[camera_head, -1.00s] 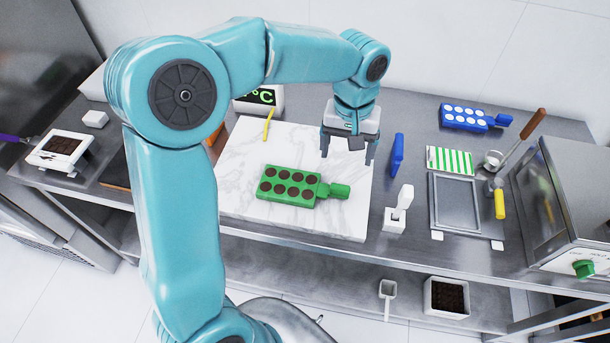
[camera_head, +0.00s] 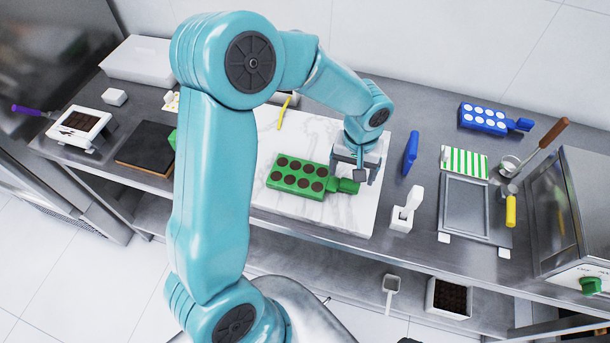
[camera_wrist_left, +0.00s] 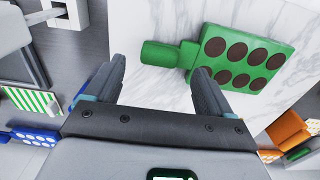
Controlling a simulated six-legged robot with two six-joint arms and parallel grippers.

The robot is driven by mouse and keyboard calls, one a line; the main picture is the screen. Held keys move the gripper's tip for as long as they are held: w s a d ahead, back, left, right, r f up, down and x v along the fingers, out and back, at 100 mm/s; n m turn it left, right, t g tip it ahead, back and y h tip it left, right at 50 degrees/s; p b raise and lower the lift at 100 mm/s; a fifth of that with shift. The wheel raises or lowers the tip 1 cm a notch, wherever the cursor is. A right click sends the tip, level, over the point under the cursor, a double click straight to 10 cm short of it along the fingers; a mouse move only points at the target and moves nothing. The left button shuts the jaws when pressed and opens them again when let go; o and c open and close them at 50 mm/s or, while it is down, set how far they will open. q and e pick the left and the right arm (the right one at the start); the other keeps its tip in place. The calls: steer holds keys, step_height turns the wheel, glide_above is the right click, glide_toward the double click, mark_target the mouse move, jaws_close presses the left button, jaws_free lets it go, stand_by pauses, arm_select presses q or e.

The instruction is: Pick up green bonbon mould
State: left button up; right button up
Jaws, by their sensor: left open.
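The green bonbon mould (camera_head: 297,177) lies flat on the white marble slab (camera_head: 335,215), its round cavities filled dark brown. Its short green handle points right. My left gripper (camera_head: 353,177) is above the handle end in the head view, with its fingers pointing down and apart. In the left wrist view the open fingers (camera_wrist_left: 160,90) frame the area by the handle, and the mould (camera_wrist_left: 240,60) shows beyond them to the upper right. The handle (camera_wrist_left: 160,54) lies past the fingertips with nothing between the jaws. My right gripper does not show.
A blue mould (camera_head: 490,118), a green-striped item (camera_head: 464,161) and a grey tray (camera_head: 466,207) lie farther right. A yellow stick (camera_head: 283,113) lies on the slab's back.

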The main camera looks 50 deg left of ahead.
mark_target(351, 181)
arm_select(q)
steer(key=f, duration=0.4)
steer(key=shift+w+a+f+p, duration=0.1)
steer(key=shift+w+f+p, duration=0.1)
steer(key=shift+w+p, duration=0.15)
steer(key=shift+s+r, duration=0.15)
steer(key=shift+s, duration=0.2)
steer(key=shift+w, duration=0.25)
steer(key=c, duration=1.3)
steer(key=shift+s, duration=0.1)
